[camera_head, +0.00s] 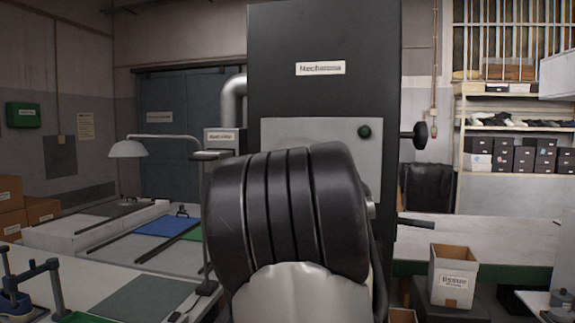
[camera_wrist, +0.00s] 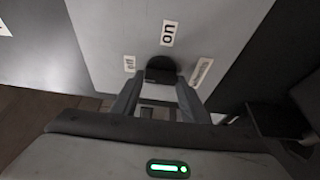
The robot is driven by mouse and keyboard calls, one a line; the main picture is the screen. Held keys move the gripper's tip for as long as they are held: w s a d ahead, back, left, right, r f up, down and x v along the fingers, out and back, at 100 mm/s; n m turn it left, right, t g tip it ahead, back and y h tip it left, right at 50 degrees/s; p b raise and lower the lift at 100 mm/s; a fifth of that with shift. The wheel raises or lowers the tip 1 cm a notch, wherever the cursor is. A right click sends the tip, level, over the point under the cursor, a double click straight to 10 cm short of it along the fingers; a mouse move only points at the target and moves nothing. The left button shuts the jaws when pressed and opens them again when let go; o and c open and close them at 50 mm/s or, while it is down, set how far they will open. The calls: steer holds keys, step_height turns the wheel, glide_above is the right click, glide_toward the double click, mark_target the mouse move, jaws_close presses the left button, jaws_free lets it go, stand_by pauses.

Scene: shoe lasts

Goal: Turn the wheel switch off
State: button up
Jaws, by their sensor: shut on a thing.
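The wheel switch (camera_wrist: 160,66) is a dark round knob on a light grey panel (camera_wrist: 110,30). Around it are an "off" label (camera_wrist: 129,63) at the left, an "on" label (camera_wrist: 168,33) above, and a third label (camera_wrist: 203,72) at the right that I cannot read. My gripper (camera_wrist: 159,80) is shut on the knob, one finger at each side. I cannot tell which label the knob points to. In the head view my arm hides the gripper and the knob; the panel (camera_head: 290,131) shows behind it on a tall dark machine (camera_head: 280,70).
The panel also carries a dark green button (camera_head: 364,132). A black knob (camera_head: 420,134) sticks out from the machine's right side. A workbench (camera_head: 150,285) lies at the left. At the right are a cardboard box (camera_head: 453,275) and a shelf with shoe boxes (camera_head: 515,130).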

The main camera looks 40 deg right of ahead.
steer(key=o, duration=1)
